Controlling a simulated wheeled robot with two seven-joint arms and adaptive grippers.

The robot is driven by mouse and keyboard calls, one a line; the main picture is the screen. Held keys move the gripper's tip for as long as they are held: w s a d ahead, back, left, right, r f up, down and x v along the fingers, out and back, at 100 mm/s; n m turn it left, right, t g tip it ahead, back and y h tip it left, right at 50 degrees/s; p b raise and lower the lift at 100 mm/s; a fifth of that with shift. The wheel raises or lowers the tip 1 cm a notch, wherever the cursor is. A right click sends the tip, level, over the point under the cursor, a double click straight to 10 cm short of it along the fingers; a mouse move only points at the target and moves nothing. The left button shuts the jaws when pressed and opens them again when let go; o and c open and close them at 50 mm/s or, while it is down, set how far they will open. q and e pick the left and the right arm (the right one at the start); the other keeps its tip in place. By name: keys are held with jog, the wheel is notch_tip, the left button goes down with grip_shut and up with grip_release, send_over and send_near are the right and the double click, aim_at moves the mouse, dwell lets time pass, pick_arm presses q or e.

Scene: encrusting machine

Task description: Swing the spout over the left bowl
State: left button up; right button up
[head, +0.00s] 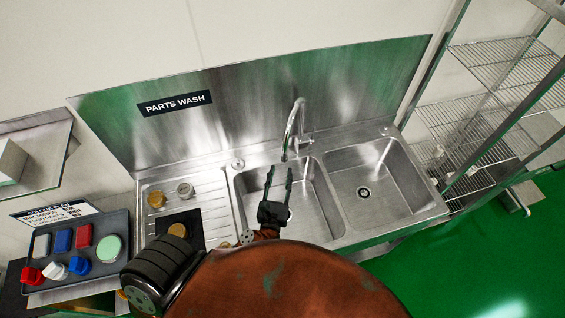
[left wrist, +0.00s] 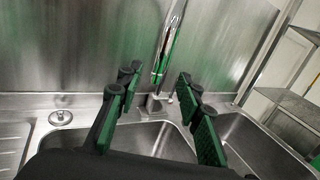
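The curved chrome spout (head: 297,118) rises from the back ledge of the steel sink unit, and its outlet end points down near the back edge of the left bowl (head: 245,200). The right bowl (head: 375,175) has a drain in its floor. My left gripper (head: 279,169) is open and empty over the left bowl, its fingers pointing toward the spout. In the left wrist view the spout (left wrist: 168,45) stands beyond and between the two fingers, with no visible contact. The gripper and my arm hide part of the left bowl. My right gripper is not in view.
A drainboard (head: 215,205) with several small parts lies left of the bowls. A dark tray (head: 112,225) of coloured items stands farther left. A wire rack (head: 470,130) stands at right. A steel backsplash (head: 240,105) rises behind the spout.

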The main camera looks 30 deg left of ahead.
pick_arm(q)
jog(key=shift+v, duration=1.25)
